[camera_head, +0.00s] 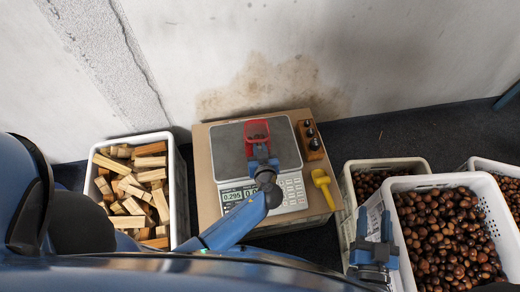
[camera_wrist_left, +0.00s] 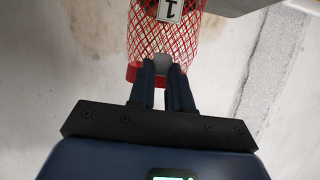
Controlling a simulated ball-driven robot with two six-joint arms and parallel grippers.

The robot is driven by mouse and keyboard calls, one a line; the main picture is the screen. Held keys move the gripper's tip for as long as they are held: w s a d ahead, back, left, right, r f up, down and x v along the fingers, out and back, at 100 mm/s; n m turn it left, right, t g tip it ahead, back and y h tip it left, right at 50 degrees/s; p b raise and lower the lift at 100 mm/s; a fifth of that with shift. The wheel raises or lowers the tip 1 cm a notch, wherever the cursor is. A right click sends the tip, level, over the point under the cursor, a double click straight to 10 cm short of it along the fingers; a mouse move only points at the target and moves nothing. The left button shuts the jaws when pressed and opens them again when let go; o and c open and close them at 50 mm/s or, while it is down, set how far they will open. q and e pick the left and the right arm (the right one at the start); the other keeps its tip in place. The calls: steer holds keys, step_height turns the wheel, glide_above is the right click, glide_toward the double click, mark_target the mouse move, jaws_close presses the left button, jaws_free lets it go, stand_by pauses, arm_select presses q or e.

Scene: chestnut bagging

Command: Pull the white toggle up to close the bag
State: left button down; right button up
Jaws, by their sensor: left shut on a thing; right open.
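The red mesh bag (camera_head: 257,129) is at the scale's far part in the head view. In the left wrist view the bag (camera_wrist_left: 150,40) shows its red net, a white tag (camera_wrist_left: 169,10) marked 1 and a solid red band at its near end. My left gripper (camera_head: 262,160) is at the bag's near end. In the left wrist view its fingers (camera_wrist_left: 164,68) are shut on a small pale piece, the white toggle (camera_wrist_left: 162,62), mostly hidden by them. My right gripper (camera_head: 374,254) is open and empty beside the front chestnut crate.
The scale (camera_head: 231,159) stands on a cardboard-coloured box, with a yellow scoop (camera_head: 323,187) and a wooden block of dark weights (camera_head: 311,141) on its right. A crate of wood pieces (camera_head: 177,190) is left. Chestnut crates (camera_head: 405,183) stand right. A stained wall (camera_head: 225,40) is behind.

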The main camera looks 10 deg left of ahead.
arm_select(q)
step_height(320, 180, up, 5)
steer(key=p, duration=0.2)
steer(key=shift+p, duration=0.4)
steer(key=c, duration=1)
jaws_free()
steer(key=v, duration=1)
steer(key=shift+s+r+p, duration=0.2)
steer(key=shift+s+p, duration=0.1)
steer(key=shift+s, duration=0.05)
steer(key=shift+d, duration=0.15)
